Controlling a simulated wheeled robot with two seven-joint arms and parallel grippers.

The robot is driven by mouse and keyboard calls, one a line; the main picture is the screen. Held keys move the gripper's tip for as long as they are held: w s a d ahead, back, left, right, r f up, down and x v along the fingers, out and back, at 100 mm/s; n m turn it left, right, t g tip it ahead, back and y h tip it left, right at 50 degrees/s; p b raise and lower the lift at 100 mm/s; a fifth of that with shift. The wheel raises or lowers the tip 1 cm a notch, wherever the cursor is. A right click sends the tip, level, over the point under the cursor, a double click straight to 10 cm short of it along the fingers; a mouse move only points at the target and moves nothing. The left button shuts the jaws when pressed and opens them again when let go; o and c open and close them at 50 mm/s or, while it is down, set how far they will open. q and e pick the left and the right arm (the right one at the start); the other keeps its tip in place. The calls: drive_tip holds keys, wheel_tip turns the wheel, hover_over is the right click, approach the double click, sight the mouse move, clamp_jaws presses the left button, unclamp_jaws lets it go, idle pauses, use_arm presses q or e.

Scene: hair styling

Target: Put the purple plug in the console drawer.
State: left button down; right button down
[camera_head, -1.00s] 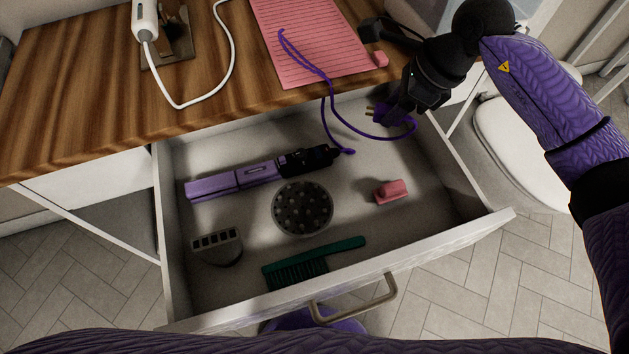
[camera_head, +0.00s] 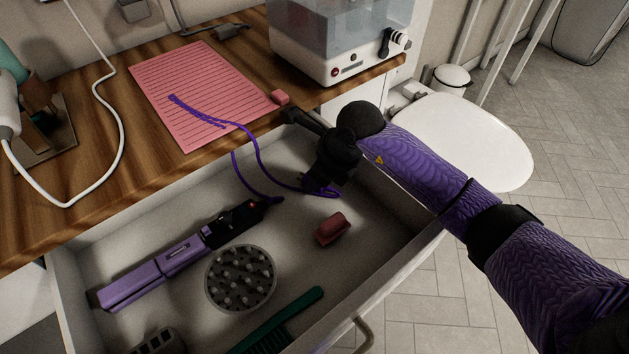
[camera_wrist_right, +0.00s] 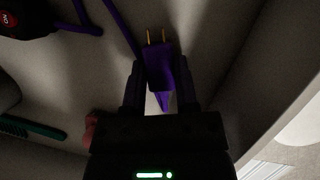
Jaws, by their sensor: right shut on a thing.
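The purple plug (camera_wrist_right: 160,68) with two metal prongs is between the fingers of my right gripper (camera_wrist_right: 160,85), which is shut on it. In the head view my right gripper (camera_head: 318,182) is at the drawer's back right, low over its inside, and mostly hides the plug. The open console drawer (camera_head: 190,225) lies below. The purple cord (camera_head: 262,168) runs from the pink mat over the counter edge into the drawer, to the purple styling iron (camera_head: 165,260) lying there. I cannot tell whether the plug touches the drawer floor. My left gripper is not in view.
The drawer also holds a round diffuser (camera_head: 240,278), a red-pink block (camera_head: 332,228) and a green comb (camera_head: 280,322). The pink mat (camera_head: 195,90) lies on the wooden counter. A white appliance (camera_head: 345,40) stands at the back. Bare drawer floor lies around the red-pink block.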

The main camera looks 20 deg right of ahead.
drive_tip(key=shift+r, duration=0.1)
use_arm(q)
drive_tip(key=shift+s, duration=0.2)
use_arm(e)
drive_tip(key=c, duration=0.7)
unclamp_jaws()
drive_tip(key=shift+c, duration=0.2)
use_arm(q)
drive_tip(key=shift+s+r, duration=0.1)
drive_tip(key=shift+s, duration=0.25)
use_arm(e)
drive_tip(key=o, duration=0.4)
drive_tip(key=shift+c, duration=0.2)
use_arm(q)
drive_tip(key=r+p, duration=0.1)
drive_tip(key=p, duration=0.1)
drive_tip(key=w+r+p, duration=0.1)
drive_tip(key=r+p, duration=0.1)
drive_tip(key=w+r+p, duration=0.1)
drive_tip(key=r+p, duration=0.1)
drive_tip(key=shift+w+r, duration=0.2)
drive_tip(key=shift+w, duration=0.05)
use_arm(e)
drive_tip(key=v, duration=1.2)
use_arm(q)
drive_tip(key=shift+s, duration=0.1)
use_arm(e)
drive_tip(key=shift+s, duration=0.1)
